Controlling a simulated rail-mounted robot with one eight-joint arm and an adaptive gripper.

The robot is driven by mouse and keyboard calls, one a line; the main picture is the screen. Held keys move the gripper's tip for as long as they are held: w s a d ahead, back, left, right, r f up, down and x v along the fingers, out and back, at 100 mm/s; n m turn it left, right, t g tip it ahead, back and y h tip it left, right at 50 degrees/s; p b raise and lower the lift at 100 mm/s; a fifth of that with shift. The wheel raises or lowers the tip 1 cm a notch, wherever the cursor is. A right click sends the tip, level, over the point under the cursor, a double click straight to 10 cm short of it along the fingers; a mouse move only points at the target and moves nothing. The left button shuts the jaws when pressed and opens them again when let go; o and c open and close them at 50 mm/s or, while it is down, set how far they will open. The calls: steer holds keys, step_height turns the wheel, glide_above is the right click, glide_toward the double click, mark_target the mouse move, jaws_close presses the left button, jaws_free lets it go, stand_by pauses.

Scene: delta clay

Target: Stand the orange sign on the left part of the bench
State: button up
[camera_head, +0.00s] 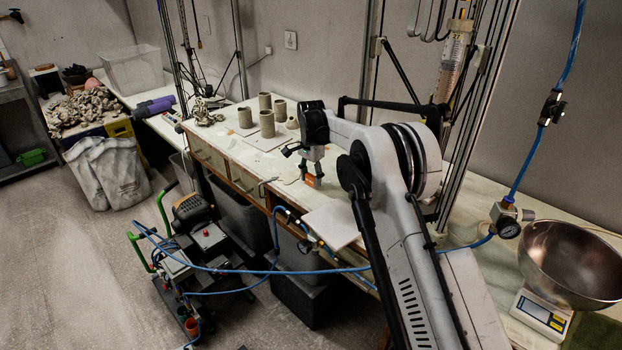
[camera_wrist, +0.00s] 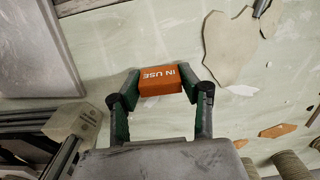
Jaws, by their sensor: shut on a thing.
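The orange sign (camera_wrist: 160,80) with white "IN USE" lettering is held between the two fingertips of my gripper (camera_wrist: 159,84) in the wrist view. The fingers are shut on its two sides. In the head view my gripper (camera_head: 313,179) points down over the front part of the bench (camera_head: 225,139), with a small patch of the orange sign (camera_head: 310,179) showing between its fingers. I cannot tell whether the sign's lower edge touches the bench top.
Several clay-coloured cylinders (camera_head: 267,124) stand on the bench to the left of my gripper. A pale square board (camera_head: 332,222) lies at the bench's front edge. A flat irregular clay piece (camera_wrist: 222,50) lies near the sign. A metal bowl (camera_head: 572,265) sits on a scale at the right.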

steer(key=shift+f, duration=0.2)
steer(key=shift+f, duration=0.1)
steer(key=shift+f, duration=0.1)
steer(key=o, duration=1)
steer(key=shift+o, duration=0.2)
